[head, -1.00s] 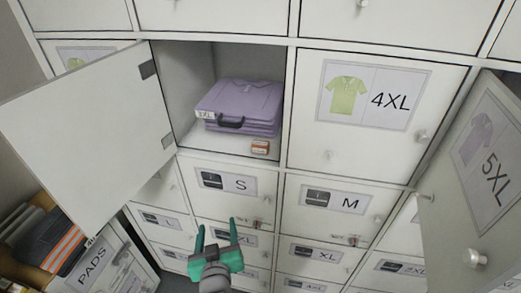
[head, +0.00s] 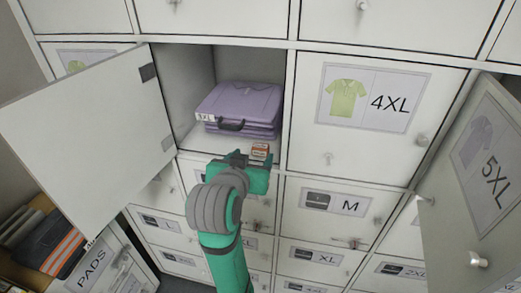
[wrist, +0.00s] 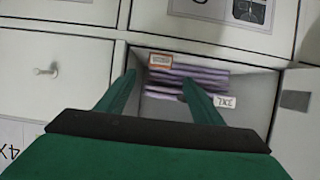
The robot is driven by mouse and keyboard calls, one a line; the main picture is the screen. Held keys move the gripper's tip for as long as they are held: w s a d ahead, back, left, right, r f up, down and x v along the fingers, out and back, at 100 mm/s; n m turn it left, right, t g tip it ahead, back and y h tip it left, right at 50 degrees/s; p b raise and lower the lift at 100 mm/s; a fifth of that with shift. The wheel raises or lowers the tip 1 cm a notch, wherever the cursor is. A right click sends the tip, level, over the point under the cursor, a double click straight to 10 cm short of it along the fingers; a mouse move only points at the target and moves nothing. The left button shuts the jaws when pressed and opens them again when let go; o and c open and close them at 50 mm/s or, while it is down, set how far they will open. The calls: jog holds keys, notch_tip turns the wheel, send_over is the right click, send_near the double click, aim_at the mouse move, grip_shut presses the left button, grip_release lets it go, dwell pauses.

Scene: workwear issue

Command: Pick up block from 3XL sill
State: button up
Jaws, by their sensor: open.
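The block (head: 259,150) is small, white and orange-red. It sits on the front sill (head: 206,141) of the open 3XL compartment, near its right side. My gripper (head: 248,156) is open and empty, just in front of the sill at about the block's height. In the head view it covers the lower part of the block. Folded purple shirts (head: 240,104) lie behind the block, with a 3XL tag (head: 205,117) at their left front.
The compartment's door (head: 92,140) stands open to the left. A 5XL door (head: 480,175) stands open at the right. The closed 4XL door (head: 366,105) is just right of the compartment. Closed drawers, including M (head: 335,200), lie below.

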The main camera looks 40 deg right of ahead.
aim_at(259, 150)
jog(key=x, duration=0.9)
jog(key=shift+w+d+f, duration=0.15)
jog(key=shift+w+d, duration=0.05)
jog(key=c, duration=1.1)
